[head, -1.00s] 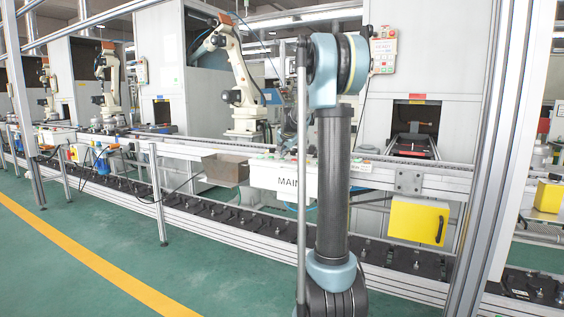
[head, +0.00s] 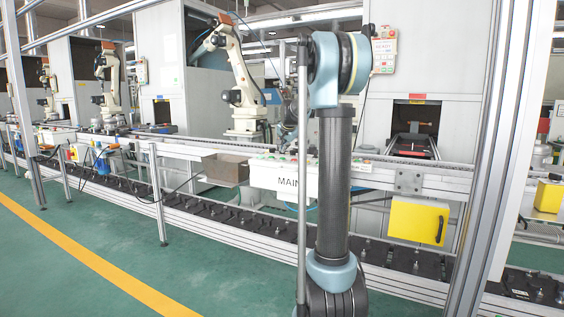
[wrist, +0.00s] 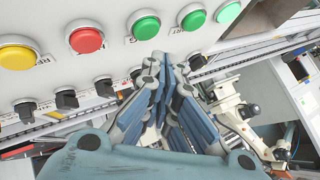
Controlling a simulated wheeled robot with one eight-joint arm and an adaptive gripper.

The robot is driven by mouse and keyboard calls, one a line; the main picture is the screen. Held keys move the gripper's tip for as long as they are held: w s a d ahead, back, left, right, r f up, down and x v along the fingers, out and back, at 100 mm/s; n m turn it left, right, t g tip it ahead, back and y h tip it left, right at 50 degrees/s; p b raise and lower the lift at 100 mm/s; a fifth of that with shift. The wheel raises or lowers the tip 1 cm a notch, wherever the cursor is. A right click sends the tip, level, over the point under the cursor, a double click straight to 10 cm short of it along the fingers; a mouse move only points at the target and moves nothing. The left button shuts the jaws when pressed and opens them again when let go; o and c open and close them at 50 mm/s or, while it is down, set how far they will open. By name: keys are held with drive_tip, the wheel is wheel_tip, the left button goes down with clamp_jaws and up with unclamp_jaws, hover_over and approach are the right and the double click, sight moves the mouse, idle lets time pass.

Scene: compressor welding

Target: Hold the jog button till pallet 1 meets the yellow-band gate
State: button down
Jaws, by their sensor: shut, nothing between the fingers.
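The control panel (wrist: 100,65) fills the upper left of the wrist view. It carries a yellow button (wrist: 16,57), a red button (wrist: 86,40) and several green ones, such as the green button (wrist: 145,27), with black selector knobs (wrist: 66,99) below. The labels are too small to read, so I cannot tell which is jog. My gripper (wrist: 165,62) is shut and empty, its tips near the knob row below the green buttons; contact is unclear. In the head view the panel is the white MAIN box (head: 270,178), partly behind my arm. I cannot identify pallet 1 or the yellow-band gate.
The upper conveyor (head: 210,146) runs across the head view, with black pallets (head: 205,210) on the lower line. A white robot arm (head: 238,75) stands behind. A yellow box (head: 418,221) hangs at right. A metal post (head: 500,150) stands at right. Green floor is clear at left.

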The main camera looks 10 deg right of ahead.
drive_tip(key=shift+r, duration=2.05)
drive_tip(key=s+f+n+g, duration=0.15)
drive_tip(key=s+f, duration=0.25)
drive_tip(key=s, duration=0.7)
drive_tip(key=s+f+n+g, duration=0.15)
drive_tip(key=s+f, duration=0.25)
drive_tip(key=s, duration=0.6)
drive_tip(key=s+f+n+g, duration=0.15)
drive_tip(key=s+f, duration=0.25)
drive_tip(key=s, duration=0.7)
drive_tip(key=s+f+n+g, duration=0.1)
drive_tip(key=s+f+n, duration=0.1)
drive_tip(key=s+f, duration=0.7)
drive_tip(key=s+a+f+n+g, duration=0.1)
drive_tip(key=s+f+n, duration=0.1)
drive_tip(key=s+f, duration=0.7)
drive_tip(key=s, duration=0.6)
drive_tip(key=shift+s+n, duration=0.25)
drive_tip(key=shift+n, duration=0.1)
drive_tip(key=shift+w+f+g, duration=0.1)
drive_tip(key=shift+f+g, duration=0.05)
drive_tip(key=shift+g, duration=0.1)
drive_tip(key=shift+w+f, duration=0.15)
drive_tip(key=shift+w, duration=0.25)
